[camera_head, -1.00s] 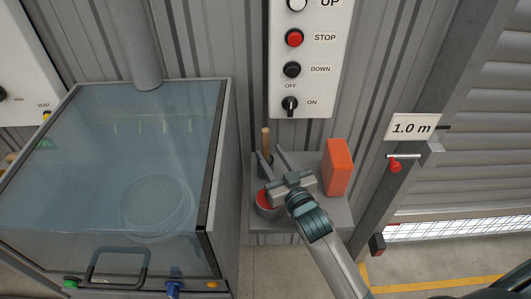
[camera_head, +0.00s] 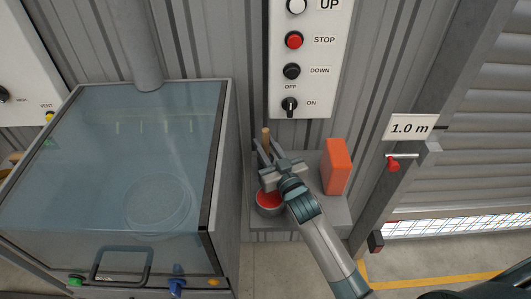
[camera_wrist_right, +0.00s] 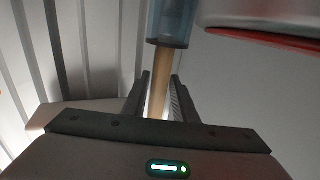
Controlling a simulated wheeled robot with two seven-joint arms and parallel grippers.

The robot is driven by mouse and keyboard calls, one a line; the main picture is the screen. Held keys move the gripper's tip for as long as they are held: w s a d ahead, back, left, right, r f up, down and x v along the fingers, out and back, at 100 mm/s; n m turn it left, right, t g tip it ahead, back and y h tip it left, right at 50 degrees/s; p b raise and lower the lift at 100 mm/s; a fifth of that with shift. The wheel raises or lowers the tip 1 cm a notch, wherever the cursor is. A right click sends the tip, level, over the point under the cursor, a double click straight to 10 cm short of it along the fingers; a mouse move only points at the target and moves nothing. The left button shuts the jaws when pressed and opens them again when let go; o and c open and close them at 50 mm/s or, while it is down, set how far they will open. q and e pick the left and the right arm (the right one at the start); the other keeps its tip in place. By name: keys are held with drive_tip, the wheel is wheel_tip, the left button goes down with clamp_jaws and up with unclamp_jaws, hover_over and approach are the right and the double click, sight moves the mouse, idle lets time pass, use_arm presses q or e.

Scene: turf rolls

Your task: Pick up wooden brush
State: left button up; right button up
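The wooden brush shows as a pale upright handle (camera_head: 266,136) on the small grey shelf (camera_head: 333,212). Its lower part is hidden in the head view behind my right gripper (camera_head: 267,149). In the right wrist view the handle (camera_wrist_right: 159,85) runs between the fingers of the right gripper (camera_wrist_right: 160,80) and into a blue-grey holder (camera_wrist_right: 168,24); the bristles are hidden. The right fingers are open, one on each side of the handle, with a gap visible at the right finger. My left gripper is not in view.
A round pot with a red top (camera_head: 269,201) stands on the shelf just below the gripper. An orange-red block (camera_head: 336,166) stands to the right. A glass-topped cabinet (camera_head: 215,160) is close on the left. A switch panel (camera_head: 310,70) hangs on the wall behind.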

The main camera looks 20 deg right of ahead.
clamp_jaws()
